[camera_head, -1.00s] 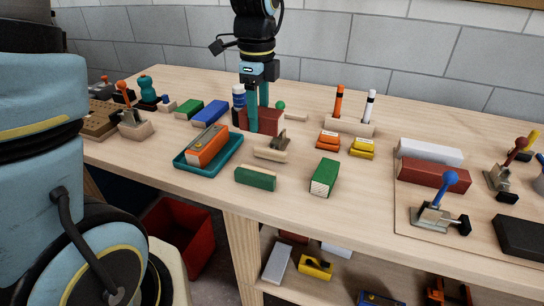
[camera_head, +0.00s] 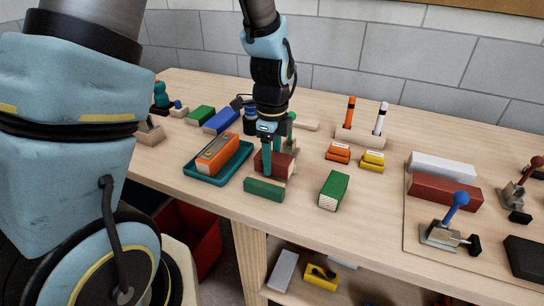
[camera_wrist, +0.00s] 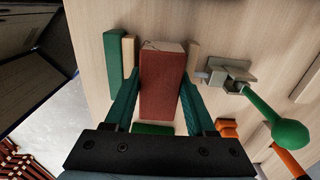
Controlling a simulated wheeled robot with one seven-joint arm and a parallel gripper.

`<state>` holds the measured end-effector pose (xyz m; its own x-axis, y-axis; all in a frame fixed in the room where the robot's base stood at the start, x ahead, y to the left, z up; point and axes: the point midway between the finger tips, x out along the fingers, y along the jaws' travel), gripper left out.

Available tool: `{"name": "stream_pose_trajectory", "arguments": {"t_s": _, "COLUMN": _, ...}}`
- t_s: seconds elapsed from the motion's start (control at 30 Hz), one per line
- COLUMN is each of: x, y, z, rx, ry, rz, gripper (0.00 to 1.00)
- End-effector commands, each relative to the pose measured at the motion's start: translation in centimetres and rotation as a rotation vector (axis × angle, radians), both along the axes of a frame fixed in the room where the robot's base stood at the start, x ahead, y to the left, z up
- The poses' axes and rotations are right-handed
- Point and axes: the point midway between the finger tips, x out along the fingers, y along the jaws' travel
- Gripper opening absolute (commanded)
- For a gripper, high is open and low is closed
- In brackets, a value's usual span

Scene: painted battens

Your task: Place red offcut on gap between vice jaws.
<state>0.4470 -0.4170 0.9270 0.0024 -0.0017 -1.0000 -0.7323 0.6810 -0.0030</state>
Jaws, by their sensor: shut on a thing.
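The red offcut (camera_head: 281,167), a dark red block with a pale cut end, also fills the middle of the wrist view (camera_wrist: 160,85). My gripper (camera_head: 276,158) is shut on it, with one teal finger along each long side. In the wrist view, a pale wooden jaw (camera_wrist: 129,50) shows left of the offcut and another pale piece (camera_wrist: 193,55) shows to its right. The offcut lies over the space between them. The gap itself is hidden by the offcut, and I cannot tell whether the offcut touches the jaws.
A green block (camera_head: 264,189) lies against the near jaw. A green-knobbed clamp (camera_wrist: 288,132) stands close on the other side. A teal tray (camera_head: 197,174) with an orange block (camera_head: 216,152) is at left. Another green block (camera_head: 334,190) lies at right, with bare bench between.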

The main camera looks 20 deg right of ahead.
Motion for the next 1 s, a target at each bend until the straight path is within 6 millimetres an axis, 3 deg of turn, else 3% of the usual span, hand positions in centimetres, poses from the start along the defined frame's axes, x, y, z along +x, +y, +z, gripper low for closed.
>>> {"name": "stream_pose_trajectory", "arguments": {"t_s": 0.67, "x": -0.1, "y": 0.1, "z": -1.4, "rx": 0.003, "ry": 0.004, "rz": 0.002, "gripper": 0.0}}
{"name": "stream_pose_trajectory", "arguments": {"t_s": 0.7, "x": -0.1, "y": 0.2, "z": -1.5, "rx": 0.005, "ry": 0.005, "rz": 0.002, "gripper": 0.6}}
{"name": "stream_pose_trajectory", "arguments": {"t_s": 0.93, "x": -0.2, "y": 0.3, "z": -1.7, "rx": 0.007, "ry": 0.008, "rz": 0.001, "gripper": 0.86}}
{"name": "stream_pose_trajectory", "arguments": {"t_s": 1.0, "x": -0.3, "y": 0.3, "z": -1.7, "rx": 0.008, "ry": 0.009, "rz": 0.001, "gripper": 0.86}}
